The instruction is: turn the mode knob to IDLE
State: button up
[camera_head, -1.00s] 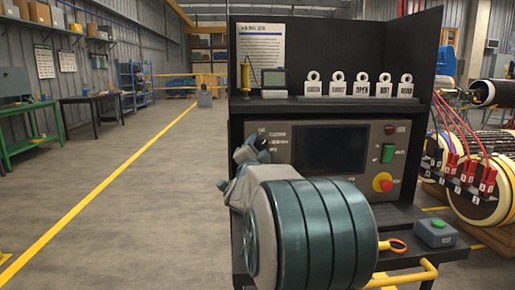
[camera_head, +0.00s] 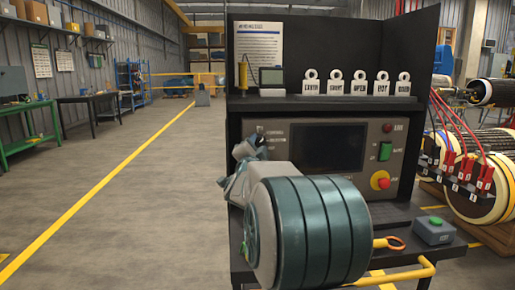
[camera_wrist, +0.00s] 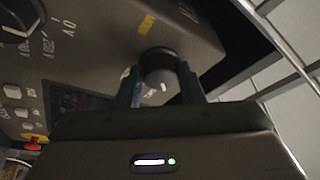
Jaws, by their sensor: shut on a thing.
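The mode knob (camera_wrist: 158,68) is a dark round knob with a short white mark, at the top middle of the wrist view. My gripper (camera_wrist: 161,80) has one finger on each side of it and is shut on it. The printing around the knob is not readable, so I cannot tell which position it points to. In the head view my gripper (camera_head: 257,138) is at the left edge of the console panel (camera_head: 400,140), and my own arm hides much of that area.
The panel has a dark screen (camera_head: 327,147), a green switch (camera_head: 385,151) and a red stop button on yellow (camera_head: 380,180). A large dial (camera_wrist: 18,14) is at the wrist view's upper left. Several labelled tags stand on the shelf above. Floor at left is clear.

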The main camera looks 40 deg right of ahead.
jog(key=shift+f+b, duration=0.1)
jog(key=shift+b, duration=0.25)
jog(key=shift+f+n+t+b, duration=0.15)
jog(key=shift+n+t+b, duration=0.35)
jog(key=shift+n+b, duration=0.5)
jog(key=n+b, duration=0.2)
jog(key=n+t+y+b, duration=0.1)
jog(key=n+b, duration=0.1)
jog(key=shift+s+d+f+t, duration=0.1)
jog(key=shift+t, duration=0.2)
jog(key=n+b, duration=0.1)
jog(key=n+t+y+b, duration=0.1)
jog(key=n, duration=0.1)
jog(key=n+y+b, duration=0.1)
jog(key=n+b, duration=0.1)
jog(key=shift+d+r+t, duration=0.1)
jog(key=shift+r+t, duration=0.15)
jog(key=shift+t, duration=0.15)
jog(key=shift+n, duration=0.5)
jog(key=o, duration=1)
jog(key=shift+s, duration=0.15)
jog(key=v, duration=1.3)
jog(key=shift+s+f, duration=0.2)
jog(key=shift+s, duration=0.05)
